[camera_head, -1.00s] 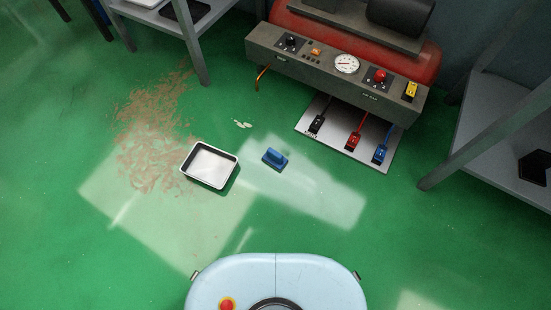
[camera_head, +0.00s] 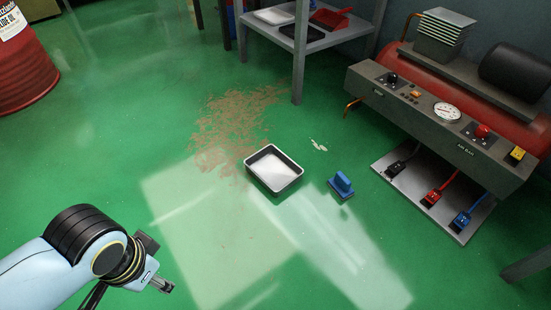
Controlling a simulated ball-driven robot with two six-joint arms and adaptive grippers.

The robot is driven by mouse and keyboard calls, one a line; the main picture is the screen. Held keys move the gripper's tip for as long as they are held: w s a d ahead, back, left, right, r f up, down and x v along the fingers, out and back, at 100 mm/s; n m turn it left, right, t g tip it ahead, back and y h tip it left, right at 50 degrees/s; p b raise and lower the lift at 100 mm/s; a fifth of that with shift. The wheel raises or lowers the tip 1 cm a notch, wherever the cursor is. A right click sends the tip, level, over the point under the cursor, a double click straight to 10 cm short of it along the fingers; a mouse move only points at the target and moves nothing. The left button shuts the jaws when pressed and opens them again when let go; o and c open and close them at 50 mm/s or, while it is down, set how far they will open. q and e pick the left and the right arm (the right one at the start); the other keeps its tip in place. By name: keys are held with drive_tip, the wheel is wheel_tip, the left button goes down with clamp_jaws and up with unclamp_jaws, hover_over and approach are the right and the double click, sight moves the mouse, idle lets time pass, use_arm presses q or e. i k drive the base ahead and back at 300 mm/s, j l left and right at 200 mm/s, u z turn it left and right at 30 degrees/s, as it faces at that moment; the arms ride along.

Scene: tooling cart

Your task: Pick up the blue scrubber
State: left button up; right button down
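The blue scrubber (camera_head: 341,184) sits on the green floor, its raised handle upward, to the right of a tray and apart from it. My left gripper (camera_head: 163,286) shows at the lower left, well to the left of the scrubber and touching nothing that I can see. It is small and seen at an angle, so I cannot tell whether its fingers are open or shut. My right gripper is out of view.
A dark-rimmed tray (camera_head: 273,170) with a white inside lies left of the scrubber. A brown dirt patch (camera_head: 235,125) lies behind it. A red drum (camera_head: 24,65) stands far left.

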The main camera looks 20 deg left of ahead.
sight(340, 184)
drive_tip(key=i+l+u, duration=0.3)
drive_tip(key=i+l, duration=0.15)
drive_tip(key=i+l+u, duration=0.15)
drive_tip(key=l, duration=0.3)
drive_tip(key=i+l+u, duration=0.25)
drive_tip(key=l, duration=0.45)
drive_tip(key=i+l+u, duration=0.15)
drive_tip(key=i+l, duration=0.1)
drive_tip(key=l, duration=0.1)
